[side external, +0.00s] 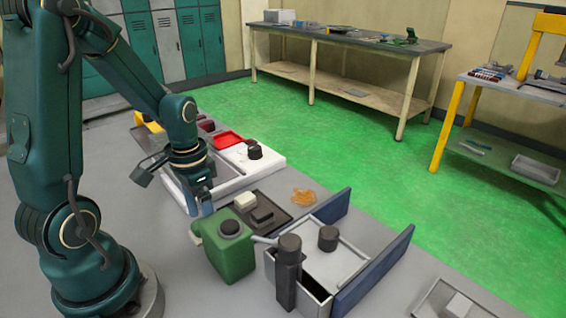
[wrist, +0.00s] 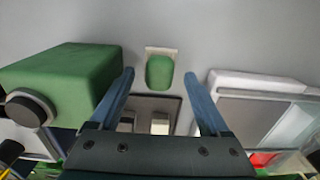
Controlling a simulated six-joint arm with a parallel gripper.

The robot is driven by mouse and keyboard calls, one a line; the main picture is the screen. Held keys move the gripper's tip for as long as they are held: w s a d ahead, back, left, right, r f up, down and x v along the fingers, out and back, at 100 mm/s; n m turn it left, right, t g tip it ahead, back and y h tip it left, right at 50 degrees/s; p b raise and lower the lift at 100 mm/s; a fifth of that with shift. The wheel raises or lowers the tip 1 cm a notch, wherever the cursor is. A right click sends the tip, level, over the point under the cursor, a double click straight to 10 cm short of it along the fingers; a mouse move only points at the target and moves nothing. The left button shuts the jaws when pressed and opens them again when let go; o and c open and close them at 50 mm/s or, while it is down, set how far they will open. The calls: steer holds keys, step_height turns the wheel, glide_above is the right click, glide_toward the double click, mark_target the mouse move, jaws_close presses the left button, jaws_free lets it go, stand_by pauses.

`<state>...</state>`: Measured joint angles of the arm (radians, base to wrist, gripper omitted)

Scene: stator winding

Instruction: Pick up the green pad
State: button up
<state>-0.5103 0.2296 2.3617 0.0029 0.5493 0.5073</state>
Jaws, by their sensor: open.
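The green pad (wrist: 159,72) is a small rounded block in the wrist view, lying on or against a pale beige piece (wrist: 161,49) on the grey tabletop. My gripper (wrist: 158,74) is open, with one blue finger on each side of the pad in the picture. I see a gap between the pad and each finger. I cannot tell how high the fingers are above it. In the side view my gripper (side external: 203,205) points down behind the green canister.
The green canister (side external: 230,255) with a black cap stands close to my gripper. A dark tray (side external: 279,222) with blocks lies beyond it. A grey box with blue panels (side external: 376,268) and a dark upright tool (side external: 288,272) stand right. A white-rimmed tray (side external: 272,164) lies behind.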

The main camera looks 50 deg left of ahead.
jaws_close()
step_height(320, 180, up, 9)
steer(key=w+d+r, duration=0.6)
stand_by(0.9)
